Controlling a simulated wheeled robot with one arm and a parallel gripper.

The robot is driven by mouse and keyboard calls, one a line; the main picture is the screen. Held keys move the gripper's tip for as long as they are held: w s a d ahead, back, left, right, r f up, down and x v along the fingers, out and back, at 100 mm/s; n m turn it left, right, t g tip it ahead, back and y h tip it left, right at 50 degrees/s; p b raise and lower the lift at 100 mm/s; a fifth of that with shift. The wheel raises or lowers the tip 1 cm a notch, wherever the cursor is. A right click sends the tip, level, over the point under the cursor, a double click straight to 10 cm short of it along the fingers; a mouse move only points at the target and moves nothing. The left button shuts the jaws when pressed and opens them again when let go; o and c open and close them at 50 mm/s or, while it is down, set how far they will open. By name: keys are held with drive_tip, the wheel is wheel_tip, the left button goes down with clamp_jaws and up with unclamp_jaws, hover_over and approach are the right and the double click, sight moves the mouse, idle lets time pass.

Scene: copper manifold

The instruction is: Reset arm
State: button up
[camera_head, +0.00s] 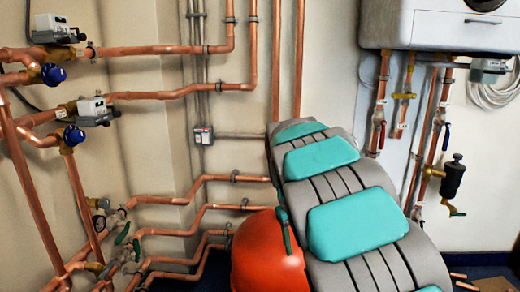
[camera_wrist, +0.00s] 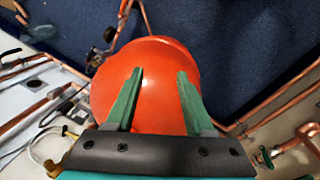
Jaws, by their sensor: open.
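My gripper (camera_wrist: 160,73) shows in the wrist view with its two green fingers spread apart and nothing between them. A rounded orange-red vessel (camera_wrist: 155,60) lies beyond the fingertips; I cannot tell how near it is. In the head view the same vessel (camera_head: 262,258) is at the bottom middle, partly hidden by my grey arm with teal pads. One green finger (camera_head: 285,230) shows at the arm's left edge, in front of the vessel. The other finger is hidden there.
Copper pipes (camera_head: 165,50) with blue-handled valves (camera_head: 53,74) run along the left wall. A white boiler (camera_head: 440,25) hangs at upper right, with pipes and valves below. The blue floor (camera_wrist: 225,50) around the vessel has some open room between pipes.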

drive_tip(key=s+d+r+m+g, duration=0.1)
drive_tip(key=s+d+m, duration=0.15)
drive_tip(key=s, duration=0.75)
drive_tip(key=s+d+m, duration=0.1)
drive_tip(key=s+d, duration=0.2)
drive_tip(key=s, duration=0.6)
drive_tip(key=s+f+y, duration=0.1)
drive_tip(key=s+f, duration=0.1)
drive_tip(key=s, duration=0.7)
drive_tip(key=s+f+g, duration=0.1)
drive_tip(key=s+f, duration=0.1)
drive_tip(key=s, duration=0.7)
drive_tip(key=shift+s+f+m+y, duration=0.35)
drive_tip(key=shift+f+m+y, duration=0.05)
drive_tip(key=shift+m, duration=0.05)
